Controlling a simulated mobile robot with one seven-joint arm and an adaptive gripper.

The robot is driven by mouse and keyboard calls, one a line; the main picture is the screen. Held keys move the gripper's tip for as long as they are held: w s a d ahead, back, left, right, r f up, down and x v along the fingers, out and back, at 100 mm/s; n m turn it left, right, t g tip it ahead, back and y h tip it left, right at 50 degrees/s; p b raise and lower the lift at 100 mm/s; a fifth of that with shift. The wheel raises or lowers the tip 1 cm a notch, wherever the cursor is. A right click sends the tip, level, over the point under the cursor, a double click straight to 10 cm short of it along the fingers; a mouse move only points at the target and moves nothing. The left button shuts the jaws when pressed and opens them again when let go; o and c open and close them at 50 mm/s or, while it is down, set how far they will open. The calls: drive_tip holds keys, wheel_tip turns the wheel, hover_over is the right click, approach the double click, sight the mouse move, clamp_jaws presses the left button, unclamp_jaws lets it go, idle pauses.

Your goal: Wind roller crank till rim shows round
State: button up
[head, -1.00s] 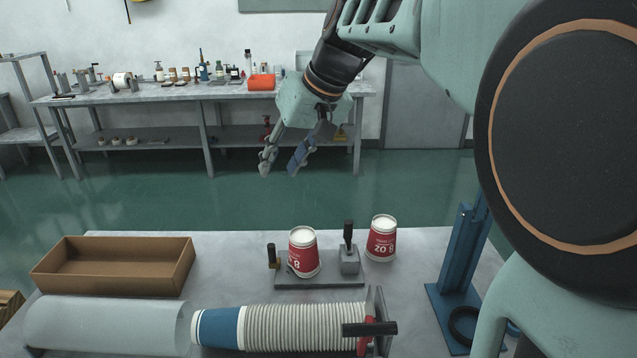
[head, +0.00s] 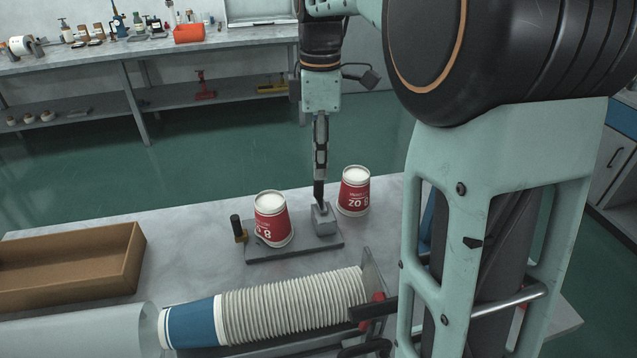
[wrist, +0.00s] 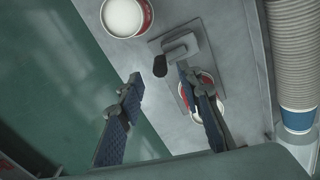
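The forming fixture (head: 290,252) is a grey plate on the table. A red and white cup (head: 270,219) stands on it, rim side down. Beside the cup is a grey roller block (head: 323,221) with a black upright crank handle (head: 319,192). In the wrist view, the crank handle (wrist: 160,66) appears between the fingertips of my gripper (wrist: 159,74). My gripper is open, fingers pointing down; in the head view my gripper (head: 320,175) is directly above the handle, seen edge-on. Whether it touches the handle I cannot tell. The fixture cup's lower rim is partly hidden by a finger in the wrist view.
A second red cup (head: 354,191) stands just right of the block. A black knob on a brass base (head: 237,228) is at the plate's left. A long cup stack (head: 290,305) lies in front, a brown tray (head: 70,265) at left. The back bench (head: 150,52) is well away.

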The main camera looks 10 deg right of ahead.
sight(319, 183)
wheel_tip(319, 183, down, 6)
drive_tip(key=shift+f+b, duration=0.25)
drive_tip(key=shift+b, duration=0.05)
drive_tip(key=shift+c, duration=0.2)
clamp_jaws()
